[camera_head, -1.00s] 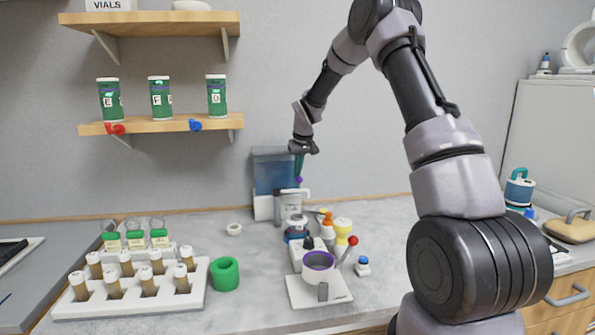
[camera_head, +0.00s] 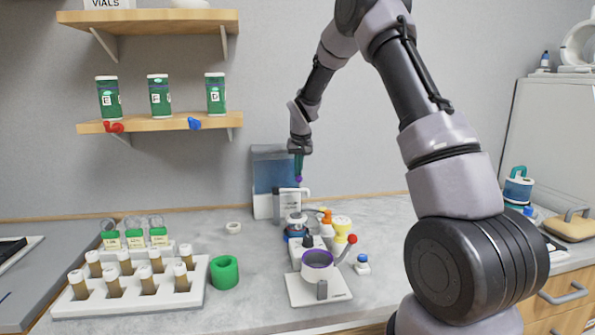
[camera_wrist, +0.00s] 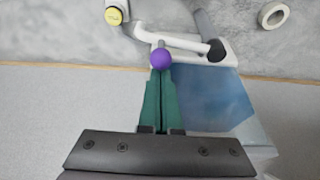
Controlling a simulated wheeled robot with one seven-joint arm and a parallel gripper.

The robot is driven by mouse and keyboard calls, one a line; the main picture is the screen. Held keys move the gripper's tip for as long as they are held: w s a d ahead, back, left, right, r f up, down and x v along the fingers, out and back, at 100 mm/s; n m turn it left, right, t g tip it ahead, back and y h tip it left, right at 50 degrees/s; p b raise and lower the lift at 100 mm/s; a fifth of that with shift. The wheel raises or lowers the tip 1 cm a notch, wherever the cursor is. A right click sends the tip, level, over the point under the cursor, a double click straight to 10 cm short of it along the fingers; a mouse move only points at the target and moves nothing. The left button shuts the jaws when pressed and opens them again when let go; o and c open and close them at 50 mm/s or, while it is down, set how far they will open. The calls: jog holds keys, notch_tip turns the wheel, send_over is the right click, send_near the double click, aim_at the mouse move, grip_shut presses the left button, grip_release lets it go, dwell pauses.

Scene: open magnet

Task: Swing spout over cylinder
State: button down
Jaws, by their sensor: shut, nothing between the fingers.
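A white spout (camera_head: 293,190) stands in front of a blue-filled tank (camera_head: 271,172). In the wrist view the spout (camera_wrist: 180,43) reaches left from a black-capped pivot (camera_wrist: 216,50). A purple ball on a short stem (camera_wrist: 161,57) stands up from the spout. My gripper (camera_head: 299,173) is above the spout with its green fingers pointing down. In the wrist view its fingers (camera_wrist: 161,78) are together, with their tips right at the purple ball; I cannot tell whether they touch it. No cylinder can be picked out surely among the items below the spout.
A balance-like device (camera_head: 318,285), several bottles and a yellow-topped jar (camera_head: 342,224) crowd the bench in front and right. A white ring (camera_head: 233,228), a green ring (camera_head: 225,273) and a vial rack (camera_head: 140,297) are left. A shelf (camera_head: 160,123) is upper left.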

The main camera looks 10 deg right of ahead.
jog(key=s+a+m+g+h, duration=0.1)
jog(key=s+a+m+h, duration=0.1)
jog(key=s+m, duration=0.4)
jog(key=shift+s+a+m+h, duration=0.15)
jog(key=shift+a+m+h, duration=0.3)
jog(key=shift+m, duration=0.85)
